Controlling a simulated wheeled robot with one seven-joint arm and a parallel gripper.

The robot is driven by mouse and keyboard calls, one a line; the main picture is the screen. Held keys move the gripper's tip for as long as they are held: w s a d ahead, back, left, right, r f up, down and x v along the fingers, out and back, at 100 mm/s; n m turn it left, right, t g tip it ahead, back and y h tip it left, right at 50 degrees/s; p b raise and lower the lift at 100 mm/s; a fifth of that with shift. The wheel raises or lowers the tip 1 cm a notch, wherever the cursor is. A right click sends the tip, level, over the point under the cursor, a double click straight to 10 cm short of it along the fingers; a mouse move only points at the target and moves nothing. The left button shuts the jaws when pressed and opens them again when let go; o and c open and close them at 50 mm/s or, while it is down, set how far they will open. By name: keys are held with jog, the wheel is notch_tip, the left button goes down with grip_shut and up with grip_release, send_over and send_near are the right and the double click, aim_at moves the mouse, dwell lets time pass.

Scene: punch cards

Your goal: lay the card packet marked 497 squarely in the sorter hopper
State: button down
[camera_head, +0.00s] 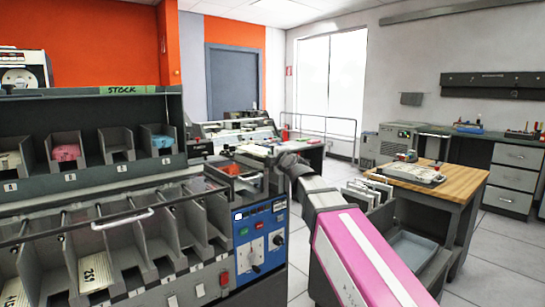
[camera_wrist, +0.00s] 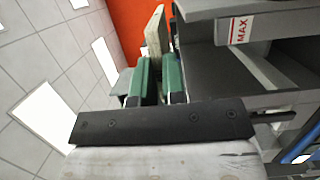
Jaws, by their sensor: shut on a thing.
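My gripper (camera_wrist: 158,80) has two green-padded fingers, shut on a pale beige card packet (camera_wrist: 157,36) seen edge-on in the wrist view. Its number does not show. The sorter hopper, a grey bay with a red-and-white MAX label (camera_wrist: 238,30), is right of the packet in the wrist view. In the head view the hopper (camera_head: 235,170) is on top of the sorter's right end, above the blue control panel (camera_head: 261,240). My wrist is just right of it, and the fingers and packet are not clear there. I cannot tell whether the packet touches the hopper.
Sorter pockets fill the lower left; one holds a numbered packet (camera_head: 93,272). A stock shelf (camera_head: 120,90) with several bins stands behind them. A wooden-topped table (camera_head: 430,178) and a grey tray (camera_head: 412,250) are at right. Open floor (camera_head: 495,245) lies at far right.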

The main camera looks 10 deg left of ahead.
jog(key=shift+s+f, duration=0.1)
jog(key=shift+f, duration=1.35)
jog(key=shift+f, duration=0.2)
jog(key=shift+f, duration=4.45)
jog(key=c, duration=1.1)
grip_release()
